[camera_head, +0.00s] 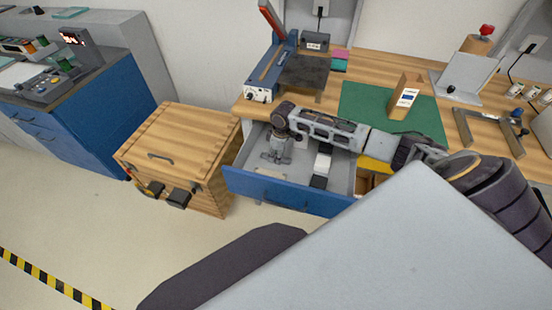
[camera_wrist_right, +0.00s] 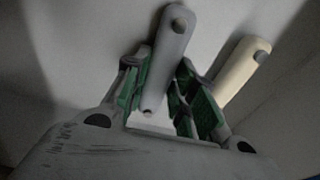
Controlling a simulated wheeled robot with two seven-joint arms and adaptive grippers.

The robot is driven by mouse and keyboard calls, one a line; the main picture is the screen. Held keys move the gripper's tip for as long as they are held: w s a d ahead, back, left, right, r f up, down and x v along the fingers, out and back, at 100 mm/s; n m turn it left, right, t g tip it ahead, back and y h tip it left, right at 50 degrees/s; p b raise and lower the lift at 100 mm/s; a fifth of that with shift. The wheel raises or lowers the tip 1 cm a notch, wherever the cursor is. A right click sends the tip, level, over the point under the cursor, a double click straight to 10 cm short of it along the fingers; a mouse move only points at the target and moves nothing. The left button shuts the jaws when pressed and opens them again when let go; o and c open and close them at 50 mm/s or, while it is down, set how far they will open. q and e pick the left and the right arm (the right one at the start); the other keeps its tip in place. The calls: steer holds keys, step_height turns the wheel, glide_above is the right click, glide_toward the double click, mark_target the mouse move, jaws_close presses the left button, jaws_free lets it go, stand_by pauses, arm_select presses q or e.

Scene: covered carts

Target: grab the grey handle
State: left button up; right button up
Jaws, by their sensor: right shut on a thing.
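The grey handle (camera_wrist_right: 170,52) is a flat bar with rounded ends and a dark hole near its far end. My right gripper (camera_wrist_right: 162,85) is shut on it, with the green finger pads on both sides of the bar. A similar cream handle (camera_wrist_right: 240,68) lies just to the right, outside the fingers. In the head view my right gripper (camera_head: 276,157) reaches down into the open blue drawer (camera_head: 290,193). The grey handle is too small there to tell from the fingers. My left gripper is not in view.
A white and black block (camera_head: 321,166) lies in the drawer, right of the gripper. The drawer walls are close around it. A wooden chest (camera_head: 180,150) stands to the left. A workbench with a green mat (camera_head: 362,101) and a box (camera_head: 404,97) lies behind.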

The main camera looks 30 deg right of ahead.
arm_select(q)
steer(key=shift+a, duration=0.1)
arm_select(e)
steer(key=shift+r, duration=0.7)
step_height(320, 180, up, 5)
steer(key=shift+w+f, duration=0.1)
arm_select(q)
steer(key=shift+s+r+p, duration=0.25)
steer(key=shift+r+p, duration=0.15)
arm_select(e)
steer(key=shift+r, duration=1.95)
